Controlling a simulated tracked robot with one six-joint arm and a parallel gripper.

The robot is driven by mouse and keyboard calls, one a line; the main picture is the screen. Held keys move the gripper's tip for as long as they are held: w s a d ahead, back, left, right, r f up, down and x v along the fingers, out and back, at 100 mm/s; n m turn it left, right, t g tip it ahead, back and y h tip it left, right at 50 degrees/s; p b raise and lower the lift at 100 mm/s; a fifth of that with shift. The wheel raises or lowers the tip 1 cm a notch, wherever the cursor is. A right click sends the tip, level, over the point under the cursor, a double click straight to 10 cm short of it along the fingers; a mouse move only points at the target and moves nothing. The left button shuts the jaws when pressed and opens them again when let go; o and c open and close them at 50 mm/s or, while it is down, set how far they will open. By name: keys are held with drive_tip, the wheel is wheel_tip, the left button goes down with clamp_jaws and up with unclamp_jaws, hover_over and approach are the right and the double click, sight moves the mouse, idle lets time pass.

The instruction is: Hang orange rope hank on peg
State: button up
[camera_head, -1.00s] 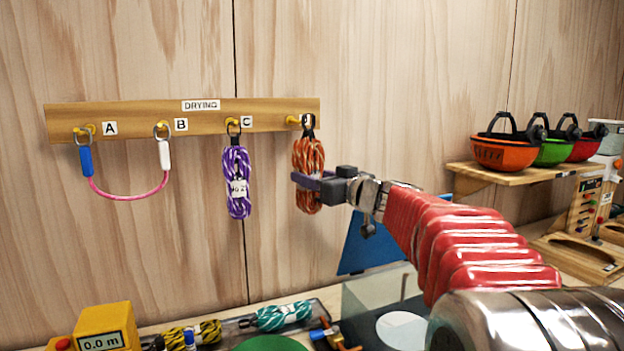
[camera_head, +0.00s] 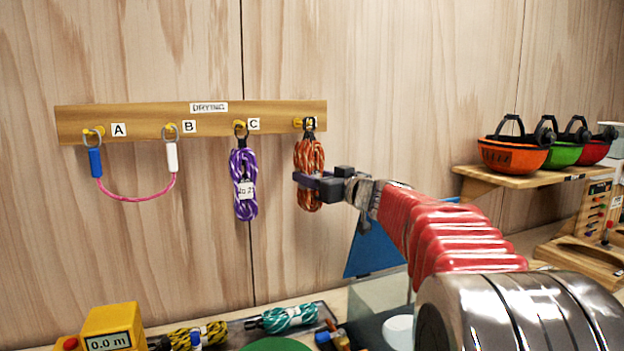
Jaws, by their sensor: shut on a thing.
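The orange rope hank (camera_head: 309,158) hangs upright at the right end of the wooden peg board (camera_head: 225,118), with a dark loop at its top. My gripper (camera_head: 307,181) is shut on the hank at its middle. The fourth yellow peg (camera_head: 298,123) shows just left of the loop, at the label that the loop partly covers. I cannot tell whether the loop is around the peg or in front of it.
A purple rope hank (camera_head: 243,182) hangs at peg C. A pink sling (camera_head: 136,196) hangs between pegs A and B. Helmets (camera_head: 514,152) sit on a shelf at right. A yellow meter box (camera_head: 110,328) and teal rope (camera_head: 288,318) lie below.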

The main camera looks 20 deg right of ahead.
drive_tip(key=shift+w, duration=0.9)
drive_tip(key=shift+w+f, duration=0.4)
drive_tip(key=shift+w, duration=0.2)
drive_tip(key=o, duration=1.4)
drive_tip(key=shift+f, duration=0.1)
drive_tip(key=shift+c, duration=0.2)
drive_tip(key=shift+s, duration=0.1)
drive_tip(key=v, duration=1.3)
drive_tip(key=shift+s, duration=0.25)
